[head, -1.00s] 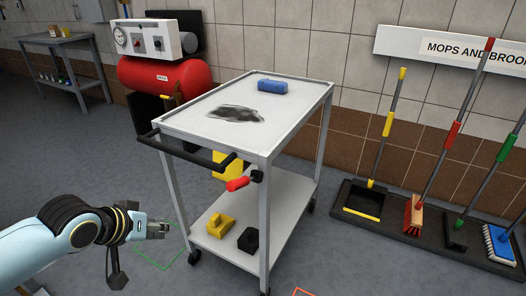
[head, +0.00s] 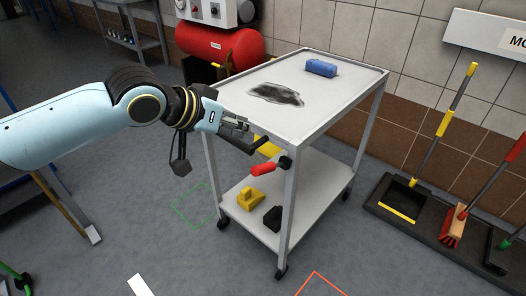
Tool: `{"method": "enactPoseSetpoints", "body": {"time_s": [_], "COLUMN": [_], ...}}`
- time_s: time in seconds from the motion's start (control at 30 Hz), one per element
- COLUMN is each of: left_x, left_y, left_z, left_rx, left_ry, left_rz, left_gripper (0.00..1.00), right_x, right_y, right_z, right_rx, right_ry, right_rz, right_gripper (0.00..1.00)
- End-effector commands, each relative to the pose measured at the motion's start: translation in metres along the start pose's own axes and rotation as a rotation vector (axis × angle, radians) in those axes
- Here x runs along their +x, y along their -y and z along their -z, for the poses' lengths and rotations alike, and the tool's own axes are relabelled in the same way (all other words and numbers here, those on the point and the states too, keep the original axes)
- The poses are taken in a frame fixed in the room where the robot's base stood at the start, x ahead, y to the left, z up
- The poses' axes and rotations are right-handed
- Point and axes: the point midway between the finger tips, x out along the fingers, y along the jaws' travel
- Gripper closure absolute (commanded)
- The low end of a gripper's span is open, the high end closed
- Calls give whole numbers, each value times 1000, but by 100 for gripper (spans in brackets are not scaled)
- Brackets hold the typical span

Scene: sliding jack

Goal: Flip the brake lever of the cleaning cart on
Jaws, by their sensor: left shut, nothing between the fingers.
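The cleaning cart (head: 236,100) is a grey two-shelf trolley in the middle of the head view. Its brake lever, with a red grip (head: 263,169) and a black pivot (head: 284,162), sits on the near corner post and points left, slightly down. My left gripper (head: 243,127) is shut and empty. It is in front of the cart's handle side, above and to the left of the red grip, and appears apart from it. My right gripper is not in view.
A blue roll (head: 321,68) and a dark stain lie on the cart top. Yellow (head: 249,197) and black (head: 272,218) blocks lie on the lower shelf. Green (head: 193,206) and orange (head: 316,284) outlines mark the floor. A red tank (head: 222,47) stands behind; a broom rack (head: 432,226) is right.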

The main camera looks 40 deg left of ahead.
Motion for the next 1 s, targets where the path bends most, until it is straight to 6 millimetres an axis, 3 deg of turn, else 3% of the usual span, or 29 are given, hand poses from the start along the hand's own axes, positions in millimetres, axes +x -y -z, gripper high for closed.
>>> {"method": "enactPoseSetpoints", "body": {"time_s": [0.47,0.7,1.0], "left_x": [95,99,100], "left_y": [-2,-1,-1], "left_z": [-4,-35,-40], "left_rx": [-6,-2,0], "left_ry": [3,3,1], "left_rz": [-3,-2,-1], "left_gripper": [100,100,100], "right_x": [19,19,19], "right_y": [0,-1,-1], "right_z": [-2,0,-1], "right_rx": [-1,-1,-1], "right_ry": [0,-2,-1], "right_rz": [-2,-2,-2], "right_gripper": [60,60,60]}}
